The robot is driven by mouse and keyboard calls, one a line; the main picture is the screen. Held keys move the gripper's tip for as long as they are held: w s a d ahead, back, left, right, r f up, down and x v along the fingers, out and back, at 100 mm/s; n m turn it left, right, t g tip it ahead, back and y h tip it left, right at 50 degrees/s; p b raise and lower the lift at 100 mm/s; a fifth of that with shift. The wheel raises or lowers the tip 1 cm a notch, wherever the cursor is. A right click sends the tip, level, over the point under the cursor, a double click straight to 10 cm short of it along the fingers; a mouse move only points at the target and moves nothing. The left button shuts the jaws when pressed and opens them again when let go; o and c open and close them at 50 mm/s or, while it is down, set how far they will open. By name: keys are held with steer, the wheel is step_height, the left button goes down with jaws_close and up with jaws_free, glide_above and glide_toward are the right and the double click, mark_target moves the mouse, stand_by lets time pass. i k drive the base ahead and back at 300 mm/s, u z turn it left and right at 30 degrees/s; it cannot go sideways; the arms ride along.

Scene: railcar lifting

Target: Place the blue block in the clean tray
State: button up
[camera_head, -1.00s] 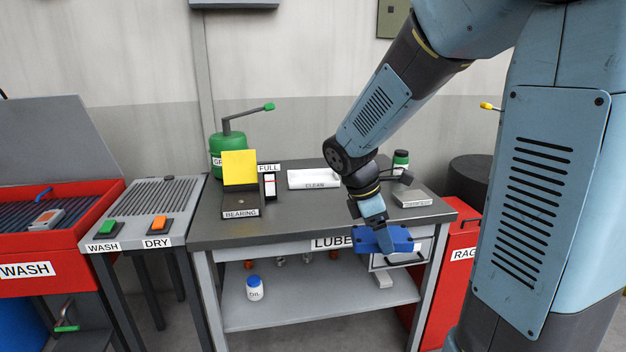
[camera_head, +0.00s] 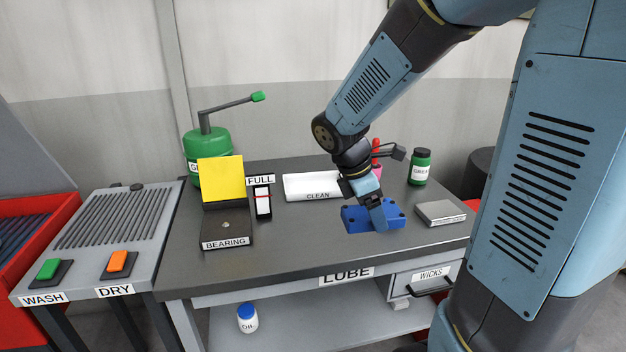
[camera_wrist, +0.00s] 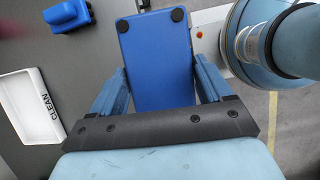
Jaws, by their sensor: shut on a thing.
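The blue block (camera_head: 356,218) is in my gripper (camera_head: 378,222), above the front right of the dark lube table in the head view. In the wrist view the blue block (camera_wrist: 157,60) fills the space between my two light blue fingers. Dark round feet or caps show at its far end. The white clean tray (camera_head: 310,187) stands on the table behind and to the left of the block. It also shows at the left edge of the wrist view (camera_wrist: 28,108), apart from the block, with an empty floor.
A bearing box (camera_head: 226,229) with a yellow lid and a FULL gauge (camera_head: 263,202) stand left of the tray. A grease jar (camera_head: 420,167) and a grey box (camera_head: 440,213) stand to the right. Another blue object (camera_wrist: 68,16) shows top left in the wrist view.

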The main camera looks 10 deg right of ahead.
mark_target(314, 188)
steer(key=i, duration=0.9)
